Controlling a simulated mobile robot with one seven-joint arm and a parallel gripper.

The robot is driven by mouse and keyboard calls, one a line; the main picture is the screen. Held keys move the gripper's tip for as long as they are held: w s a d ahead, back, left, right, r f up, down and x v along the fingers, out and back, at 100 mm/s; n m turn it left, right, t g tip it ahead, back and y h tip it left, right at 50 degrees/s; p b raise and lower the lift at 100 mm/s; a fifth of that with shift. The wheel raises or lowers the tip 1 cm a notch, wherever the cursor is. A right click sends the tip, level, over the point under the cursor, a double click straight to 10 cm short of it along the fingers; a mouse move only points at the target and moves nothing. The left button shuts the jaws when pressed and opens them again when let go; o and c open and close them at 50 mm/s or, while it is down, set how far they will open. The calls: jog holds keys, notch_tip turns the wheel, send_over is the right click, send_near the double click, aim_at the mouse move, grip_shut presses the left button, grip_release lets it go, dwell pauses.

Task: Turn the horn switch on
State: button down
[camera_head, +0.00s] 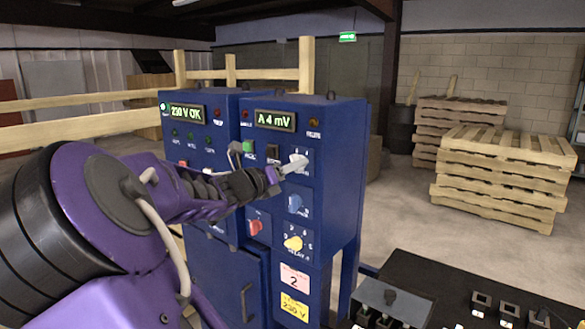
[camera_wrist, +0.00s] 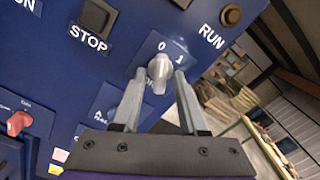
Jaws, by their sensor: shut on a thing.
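The horn switch (camera_wrist: 158,68) is a small light-grey rotary knob on a blue plate marked 0 and 1, on the front of a dark blue cabinet (camera_head: 338,190). Its name label cannot be read. My gripper (camera_wrist: 160,80) has one finger on each side of the knob's grip and is shut on it. In the head view my gripper (camera_head: 290,166) reaches the cabinet's upper right panel and partly covers the knob. I cannot tell for certain which mark the knob points to.
A dark console (camera_head: 450,290) stands at lower right.

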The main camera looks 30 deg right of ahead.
jog(key=shift+m, duration=0.3)
jog(key=shift+w+a+f+m+b, duration=0.1)
jog(key=shift+m+b, duration=1.55)
jog(key=shift+m, duration=1.2)
jog(key=shift+w+m+b, duration=0.1)
jog(key=shift+m+b, duration=1.55)
jog(key=shift+m, duration=1.2)
jog(key=c, duration=0.8)
grip_release()
jog(key=shift+a, duration=0.1)
